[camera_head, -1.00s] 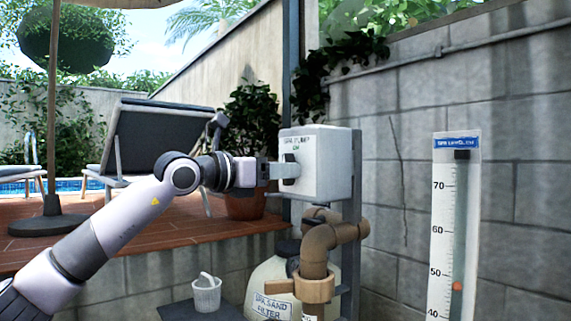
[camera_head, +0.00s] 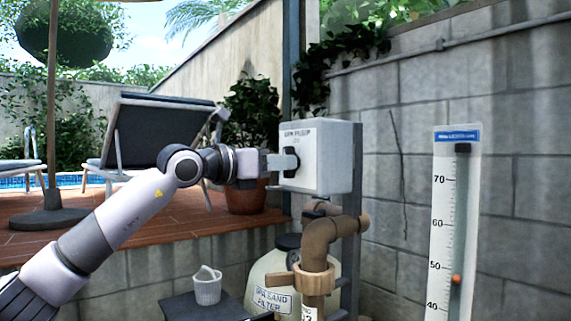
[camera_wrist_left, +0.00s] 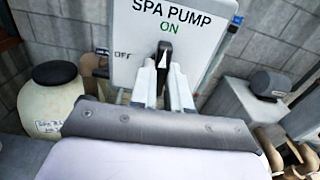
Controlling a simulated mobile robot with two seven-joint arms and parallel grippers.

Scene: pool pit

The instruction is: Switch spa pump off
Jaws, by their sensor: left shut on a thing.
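The spa pump switch box (camera_head: 325,170) is a pale grey box on a post at the wall, and it also fills the top of the left wrist view (camera_wrist_left: 190,22). Its front is lettered SPA PUMP, with ON in green above the dark knob (camera_wrist_left: 165,52) and OFF to the left. The knob's handle stands roughly upright, towards ON. My left gripper (camera_head: 284,162) is at the box's front, and its two fingers (camera_wrist_left: 163,85) are shut on the knob. The fingers hide the lower part of the knob. My right gripper is not in view.
Below the box are brown pipes with a valve (camera_head: 314,280) and a cream spa sand filter (camera_head: 262,275). A small white bucket (camera_head: 207,290) stands on a dark slab. A level gauge (camera_head: 453,220) is on the block wall to the right.

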